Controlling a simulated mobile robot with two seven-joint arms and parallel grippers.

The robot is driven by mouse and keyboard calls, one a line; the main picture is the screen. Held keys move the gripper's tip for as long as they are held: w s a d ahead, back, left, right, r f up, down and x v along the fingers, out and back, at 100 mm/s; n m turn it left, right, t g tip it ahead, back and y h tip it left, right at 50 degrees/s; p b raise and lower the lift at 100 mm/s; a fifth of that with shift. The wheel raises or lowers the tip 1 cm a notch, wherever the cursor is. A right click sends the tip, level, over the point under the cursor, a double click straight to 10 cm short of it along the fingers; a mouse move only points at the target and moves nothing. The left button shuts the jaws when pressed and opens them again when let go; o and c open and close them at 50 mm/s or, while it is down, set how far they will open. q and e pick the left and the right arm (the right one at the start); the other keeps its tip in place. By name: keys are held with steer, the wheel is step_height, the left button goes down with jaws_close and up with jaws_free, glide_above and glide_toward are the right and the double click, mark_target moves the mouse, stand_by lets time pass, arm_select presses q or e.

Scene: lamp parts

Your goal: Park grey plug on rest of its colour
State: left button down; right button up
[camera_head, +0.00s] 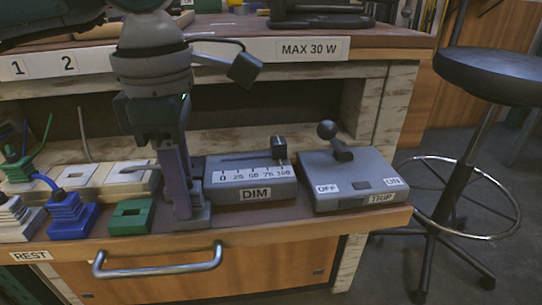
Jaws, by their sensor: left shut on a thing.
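My left gripper (187,205) reaches down from the upper left. Its fingers are shut at the front of the worktop, just above or at a small grey block (203,216), which appears to be the grey rest. The grey plug itself is mostly hidden by the fingers; a grey cable (139,168) leads in behind them from the left. I cannot tell whether the plug touches the rest. The green rest (130,217), with an empty slot, lies just left of the gripper. My right gripper is not in view.
A blue plug (68,216) and a whitish plug (18,219) stand further left. A green plug (15,168) is behind, beside pale socket plates (76,176). The DIM slider box (250,178) and TRIP switch box (350,178) stand close to the right. A drawer handle (158,268) is below.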

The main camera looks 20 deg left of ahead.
arm_select(q)
steer(key=shift+f, duration=0.1)
stand_by(0.6)
steer(key=c, duration=0.6)
jaws_free()
